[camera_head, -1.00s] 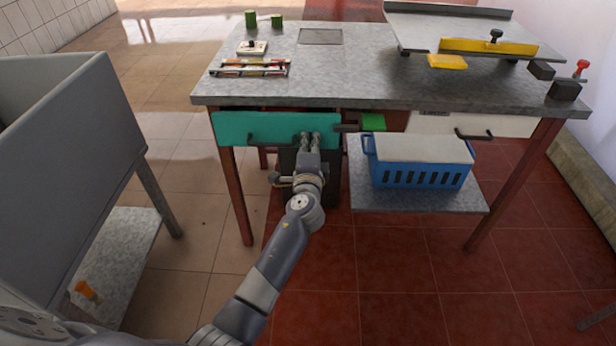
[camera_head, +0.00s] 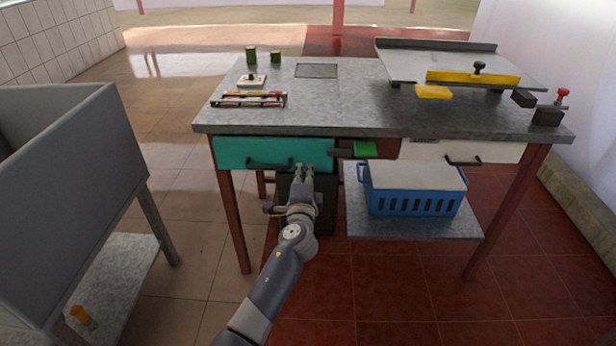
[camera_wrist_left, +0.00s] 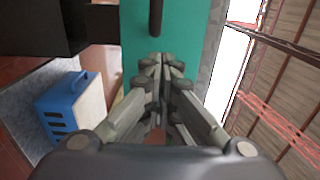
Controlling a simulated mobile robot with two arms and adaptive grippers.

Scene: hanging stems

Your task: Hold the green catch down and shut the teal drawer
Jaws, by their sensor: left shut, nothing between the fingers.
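The teal drawer (camera_head: 232,152) is under the left end of the workbench; I cannot tell whether its front is fully flush. Its dark bar handle (camera_head: 270,164) also shows in the left wrist view (camera_wrist_left: 155,16). The green catch (camera_head: 365,149) is a green pad at the end of a dark bar, just right of the drawer. My left gripper (camera_head: 303,170) is shut and empty at the drawer front's lower right part, right of the handle. In the left wrist view its fingertips (camera_wrist_left: 163,62) overlap the teal front (camera_wrist_left: 190,30); contact is unclear. My right gripper is not in view.
A blue basket (camera_head: 412,203) stands on the lower shelf (camera_head: 440,228). A black box (camera_head: 325,218) is below the drawer. A white drawer (camera_head: 495,152) is at the right. A grey bin (camera_head: 75,190) stands left. The floor in front is clear.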

